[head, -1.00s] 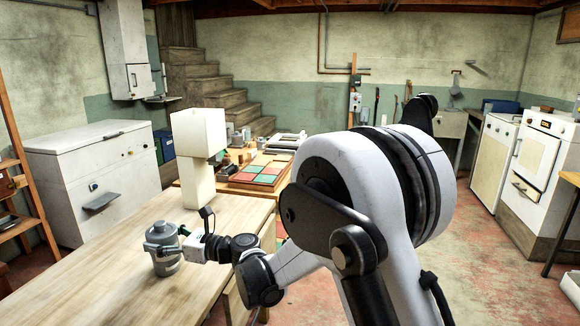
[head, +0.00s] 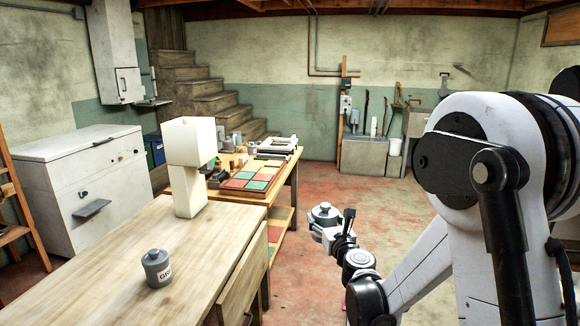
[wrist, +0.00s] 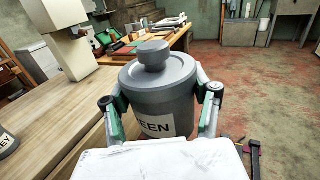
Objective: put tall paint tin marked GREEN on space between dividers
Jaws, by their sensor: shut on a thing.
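The tall grey paint tin (wrist: 157,95) is in my gripper (wrist: 160,112); the part of its white label that shows reads "EEN". It also shows in the head view (head: 325,213), upright, over the floor to the right of the wooden table. My gripper's fingers are shut on both sides of its body. A second grey tin (head: 157,268) stands on the near table; its label begins "GR", and its edge in the wrist view (wrist: 5,143) reads "EY". I cannot make out the space between dividers for certain.
Open floor (head: 345,190) lies to the right.

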